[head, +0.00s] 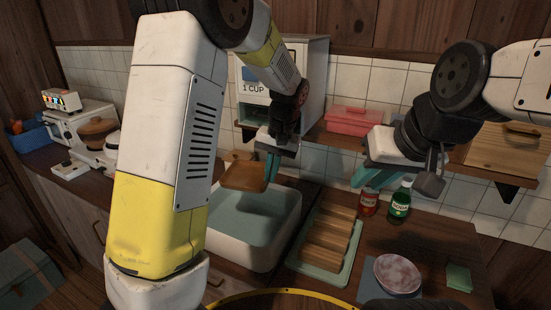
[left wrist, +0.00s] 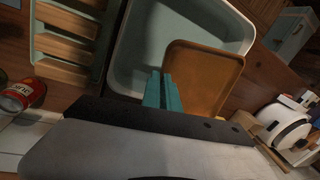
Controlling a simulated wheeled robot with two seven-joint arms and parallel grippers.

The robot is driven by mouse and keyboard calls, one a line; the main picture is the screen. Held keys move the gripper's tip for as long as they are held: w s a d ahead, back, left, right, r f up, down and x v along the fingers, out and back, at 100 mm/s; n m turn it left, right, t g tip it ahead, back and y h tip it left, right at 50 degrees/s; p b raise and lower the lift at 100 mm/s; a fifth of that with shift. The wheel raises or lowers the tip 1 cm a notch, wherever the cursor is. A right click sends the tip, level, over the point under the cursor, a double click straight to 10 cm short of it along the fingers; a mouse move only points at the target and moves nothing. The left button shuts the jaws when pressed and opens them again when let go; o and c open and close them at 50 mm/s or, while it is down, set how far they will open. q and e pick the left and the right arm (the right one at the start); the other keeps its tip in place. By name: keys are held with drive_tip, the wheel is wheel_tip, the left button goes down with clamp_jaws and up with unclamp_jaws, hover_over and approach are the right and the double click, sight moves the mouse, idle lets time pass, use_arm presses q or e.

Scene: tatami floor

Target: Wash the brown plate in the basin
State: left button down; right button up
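The brown plate (head: 245,177) is square with rounded corners and is held above the basin. It also shows in the left wrist view (left wrist: 203,78). My left gripper (head: 271,166) has its teal fingers shut on the plate's edge; the fingers show close together in the left wrist view (left wrist: 163,92). The white basin (head: 246,253) stands on the counter with grey-blue water inside, and its rim shows in the left wrist view (left wrist: 125,75). My right gripper (head: 370,172) hangs above the counter at the right, near the bottles; its finger gap is not clear.
A green rack with wooden slats (head: 327,243) stands right of the basin. A red can (head: 368,203) and a green bottle (head: 400,203) stand behind. A speckled plate (head: 398,275) and a green sponge (head: 458,277) lie at the right. A shelf holds a pink box (head: 353,119).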

use_arm(q)
drive_tip(key=shift+w+f, duration=0.2)
drive_tip(key=shift+f, duration=7.75)
drive_tip(key=shift+s+d, duration=0.25)
drive_tip(key=shift+d, duration=0.35)
drive_tip(key=shift+s+d, duration=0.2)
drive_tip(key=shift+d, duration=0.35)
drive_tip(key=shift+w+a, duration=0.3)
drive_tip(key=shift+a, duration=0.45)
drive_tip(key=shift+w+a, duration=0.35)
drive_tip(key=shift+a, duration=0.45)
drive_tip(key=shift+w+a, duration=0.3)
drive_tip(key=shift+a, duration=0.45)
drive_tip(key=shift+s+d, duration=0.35)
drive_tip(key=shift+d, duration=0.4)
drive_tip(key=shift+s+d, duration=0.3)
drive_tip(key=shift+d, duration=0.5)
drive_tip(key=shift+s+d, duration=0.35)
drive_tip(key=shift+d, duration=0.4)
